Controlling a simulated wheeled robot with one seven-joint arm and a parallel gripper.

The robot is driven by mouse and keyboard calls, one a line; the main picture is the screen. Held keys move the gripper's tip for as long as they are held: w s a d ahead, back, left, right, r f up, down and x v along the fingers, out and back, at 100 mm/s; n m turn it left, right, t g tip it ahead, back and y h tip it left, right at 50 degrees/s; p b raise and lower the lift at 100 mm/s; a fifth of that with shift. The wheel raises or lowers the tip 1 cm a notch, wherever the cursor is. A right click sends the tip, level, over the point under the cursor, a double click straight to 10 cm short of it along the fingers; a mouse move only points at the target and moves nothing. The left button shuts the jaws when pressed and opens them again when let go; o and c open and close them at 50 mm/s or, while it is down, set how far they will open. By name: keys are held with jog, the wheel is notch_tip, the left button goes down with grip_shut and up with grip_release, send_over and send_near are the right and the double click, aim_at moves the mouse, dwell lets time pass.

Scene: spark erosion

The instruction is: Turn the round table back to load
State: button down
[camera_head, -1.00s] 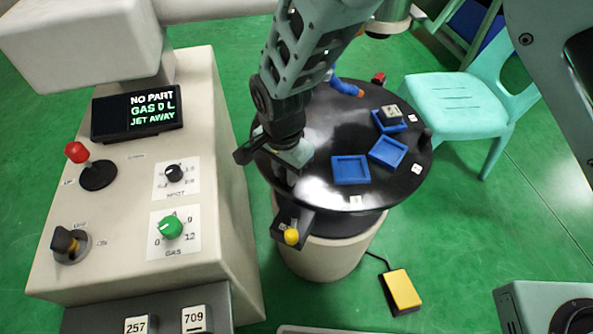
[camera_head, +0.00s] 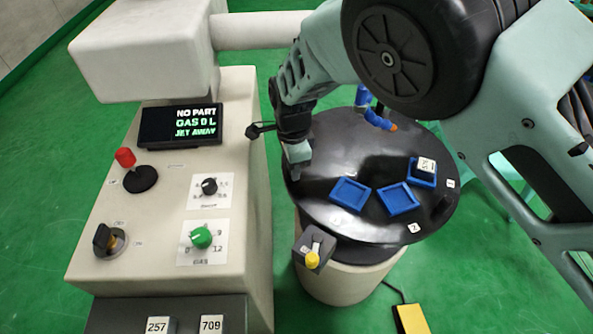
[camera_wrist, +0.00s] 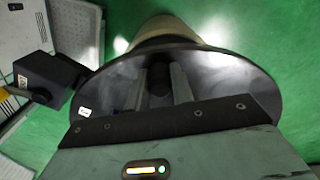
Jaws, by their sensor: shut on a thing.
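The black round table (camera_head: 330,212) stands on a pale drum in the middle of the head view. It bears three blue trays (camera_head: 397,199) towards its front and right; the rightmost holds a small block (camera_head: 426,165). White number labels (camera_head: 414,227) sit at its rim. My gripper (camera_head: 298,172) is at the table's left edge. In the wrist view my gripper (camera_wrist: 160,88) is shut on a dark upright peg (camera_wrist: 160,76) at the table; the head view hides this peg. A dark bracket with a yellow knob (camera_head: 312,260) sits at the table's front edge.
The beige machine console (camera_head: 165,210) stands close left, with a red-topped lever (camera_head: 125,158), dials and a screen (camera_head: 180,125) reading NO PART, GAS 0 L, JET AWAY. A blue jet hose (camera_head: 372,115) with orange tip is over the table's back. A yellow pedal (camera_head: 411,319) lies on the floor.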

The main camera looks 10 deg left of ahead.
jog(key=shift+w+a+r+m, duration=0.1)
jog(key=shift+w+a+m, duration=0.15)
jog(key=shift+w+m, duration=0.4)
jog(key=shift+w, duration=0.3)
jog(key=c, duration=1.2)
grip_release()
jog(key=shift+s+a, duration=0.1)
jog(key=shift+r, duration=0.2)
notch_tip(320, 180, up, 17)
